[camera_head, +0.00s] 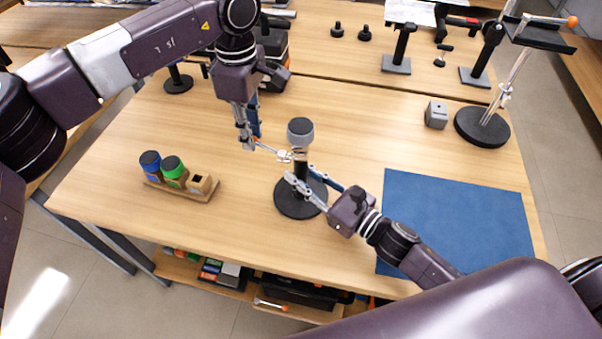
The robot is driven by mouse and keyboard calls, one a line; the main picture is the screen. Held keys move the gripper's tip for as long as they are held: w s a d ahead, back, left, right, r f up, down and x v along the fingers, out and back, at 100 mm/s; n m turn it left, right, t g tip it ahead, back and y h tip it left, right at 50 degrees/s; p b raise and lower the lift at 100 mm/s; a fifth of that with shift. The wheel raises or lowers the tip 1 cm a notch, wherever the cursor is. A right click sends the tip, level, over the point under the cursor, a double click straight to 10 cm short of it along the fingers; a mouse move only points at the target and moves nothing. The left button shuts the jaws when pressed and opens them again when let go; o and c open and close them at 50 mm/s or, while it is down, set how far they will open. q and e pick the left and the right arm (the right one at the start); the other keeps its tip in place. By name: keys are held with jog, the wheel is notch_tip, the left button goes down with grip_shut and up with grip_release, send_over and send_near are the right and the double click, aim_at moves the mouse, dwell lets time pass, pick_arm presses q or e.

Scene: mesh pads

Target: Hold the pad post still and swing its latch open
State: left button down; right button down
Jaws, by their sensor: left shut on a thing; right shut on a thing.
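The pad post stands upright on the table, with a round black base (299,205) and a grey and black cylindrical head (300,132). A small pale latch (284,155) sticks out to the left of the post just below the head. My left gripper (250,146) comes down from above on the left and is shut at the outer end of the latch. My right gripper (296,180) reaches in from the lower right and is shut on the post's stem, below the latch. The fingers hide part of the stem.
A wooden holder (206,193) with a blue-topped and a green-topped jar stands at the left. A blue mat (460,215) lies at the right. A grey block (436,115) and a tall stand with a round black base (482,127) are at the back right.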

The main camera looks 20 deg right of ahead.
pick_arm(q)
jog(key=shift+w+d, duration=0.2)
pick_arm(e)
jog(key=shift+s+f, duration=0.15)
jog(key=shift+f, duration=0.35)
pick_arm(q)
jog(key=shift+w+d, duration=0.25)
jog(key=shift+d, duration=0.2)
jog(key=c, duration=1.7)
grip_release()
notch_tip(320, 180, up, 12)
jog(key=shift+r, duration=0.1)
pick_arm(e)
jog(key=c, duration=1.6)
grip_release()
jog(key=shift+w+r, duration=0.2)
jog(key=shift+r, duration=0.1)
